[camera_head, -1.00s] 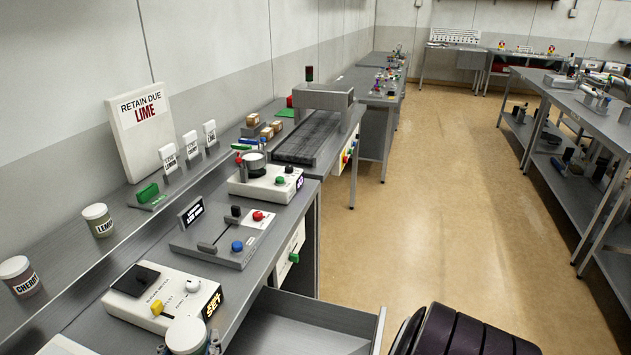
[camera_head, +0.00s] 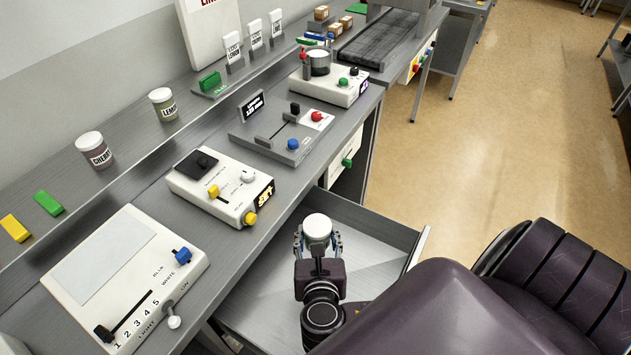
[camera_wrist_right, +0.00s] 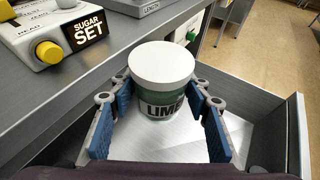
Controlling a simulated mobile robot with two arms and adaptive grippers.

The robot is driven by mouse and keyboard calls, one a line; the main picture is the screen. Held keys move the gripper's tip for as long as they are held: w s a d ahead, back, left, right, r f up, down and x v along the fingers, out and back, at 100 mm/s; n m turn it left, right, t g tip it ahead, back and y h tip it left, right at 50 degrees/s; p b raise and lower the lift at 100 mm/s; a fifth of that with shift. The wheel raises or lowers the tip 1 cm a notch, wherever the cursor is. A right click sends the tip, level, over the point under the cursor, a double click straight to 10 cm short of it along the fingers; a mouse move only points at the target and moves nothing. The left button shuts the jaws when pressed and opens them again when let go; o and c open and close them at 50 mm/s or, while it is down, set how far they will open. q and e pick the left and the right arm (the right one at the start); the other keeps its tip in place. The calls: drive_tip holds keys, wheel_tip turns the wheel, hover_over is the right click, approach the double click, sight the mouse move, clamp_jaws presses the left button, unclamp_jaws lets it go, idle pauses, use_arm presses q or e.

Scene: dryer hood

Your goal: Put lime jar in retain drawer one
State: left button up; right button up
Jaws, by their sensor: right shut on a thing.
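The lime jar (camera_wrist_right: 160,85) has a white lid and a green band marked LIME. Its white lid also shows in the head view (camera_head: 317,228). My right gripper (camera_head: 318,241) is shut on the jar, with a blue-padded finger on each side of it in the wrist view (camera_wrist_right: 160,118). The jar is upright over the open drawer (camera_head: 262,290), which is pulled out from under the bench. I cannot tell whether the jar touches the drawer floor. The drawer looks otherwise empty where it is visible. My left gripper is not in view.
The sugar meter (camera_head: 221,186) stands on the bench edge beside the drawer. A light box (camera_head: 125,275) is at the near left. The lemon jar (camera_head: 163,104) and cherry jar (camera_head: 94,149) stand on the rear shelf. Open floor (camera_head: 510,150) lies to the right.

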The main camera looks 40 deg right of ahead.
wheel_tip(320, 180, down, 12)
drive_tip(key=shift+r, duration=0.1)
drive_tip(key=shift+f+b, duration=0.45)
drive_tip(key=shift+f, duration=1.7)
drive_tip(key=shift+f, duration=0.1)
drive_tip(key=o, duration=1.3)
drive_tip(key=v, duration=1.2)
drive_tip(key=shift+b, duration=0.35)
